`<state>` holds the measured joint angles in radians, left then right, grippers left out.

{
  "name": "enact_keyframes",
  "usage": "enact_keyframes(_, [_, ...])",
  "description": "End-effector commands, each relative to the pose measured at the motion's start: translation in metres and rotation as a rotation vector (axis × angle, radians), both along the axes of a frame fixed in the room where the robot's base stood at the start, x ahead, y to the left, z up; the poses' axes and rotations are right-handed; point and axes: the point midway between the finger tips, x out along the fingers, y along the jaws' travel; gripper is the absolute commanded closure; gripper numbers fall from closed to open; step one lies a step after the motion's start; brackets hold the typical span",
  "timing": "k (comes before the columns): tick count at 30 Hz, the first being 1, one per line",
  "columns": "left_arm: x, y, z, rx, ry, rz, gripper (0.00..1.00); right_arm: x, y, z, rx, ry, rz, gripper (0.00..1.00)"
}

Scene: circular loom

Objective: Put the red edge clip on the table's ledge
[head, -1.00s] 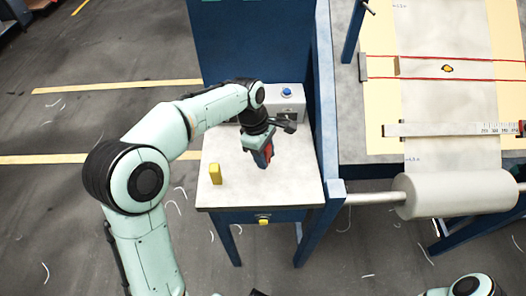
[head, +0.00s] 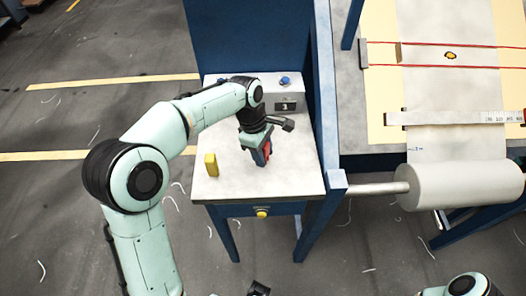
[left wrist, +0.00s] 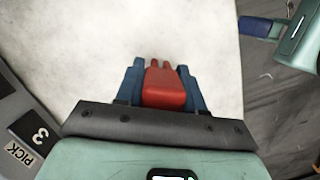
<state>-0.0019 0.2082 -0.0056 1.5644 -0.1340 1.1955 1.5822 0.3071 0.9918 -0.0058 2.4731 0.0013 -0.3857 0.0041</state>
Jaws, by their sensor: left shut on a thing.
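My left gripper (head: 262,158) is shut on the red edge clip (left wrist: 164,88), which sits between its two blue fingers in the left wrist view. The clip's narrow prongs point away from the gripper, over the pale top of the small table (head: 290,180). In the head view only a bit of red shows below the gripper. I cannot tell whether the clip touches the tabletop. A mint gripper body with a blue finger, apparently my right gripper (left wrist: 262,28), shows at the upper right of the left wrist view; its opening is unclear.
A yellow block (head: 211,165) stands on the table left of my left gripper. A grey box with a display (head: 289,104) and blue button is at the back. A blue post and the loom's pale roller (head: 460,188) are to the right.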

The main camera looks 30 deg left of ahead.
Motion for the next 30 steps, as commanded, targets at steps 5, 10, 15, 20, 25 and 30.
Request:
enact_keyframes(5, [0.000, 0.000, -0.005, 0.000, 0.001, 0.000, 0.99, -0.001, 0.000, -0.003, 0.000, 0.001, -0.001, 0.57])
enact_keyframes(10, [0.000, 0.000, -0.010, 0.000, 0.002, 0.000, 0.99, -0.002, 0.000, -0.005, 0.000, 0.002, 0.000, 0.57])
enact_keyframes(15, [0.000, 0.000, -0.009, 0.000, 0.001, 0.000, 0.32, -0.002, 0.000, -0.005, 0.000, 0.002, 0.000, 0.57])
enact_keyframes(20, [0.000, 0.000, -0.009, 0.000, 0.001, 0.000, 0.32, -0.002, 0.000, -0.005, 0.000, 0.002, 0.000, 0.57])
enact_keyframes(25, [0.000, 0.001, -0.004, 0.000, -0.001, 0.000, 0.32, -0.001, 0.000, -0.004, -0.001, 0.002, 0.000, 0.57])
enact_keyframes(30, [0.001, 0.007, 0.023, 0.000, -0.004, 0.001, 0.32, 0.001, 0.000, 0.002, 0.000, -0.001, 0.000, 0.57])
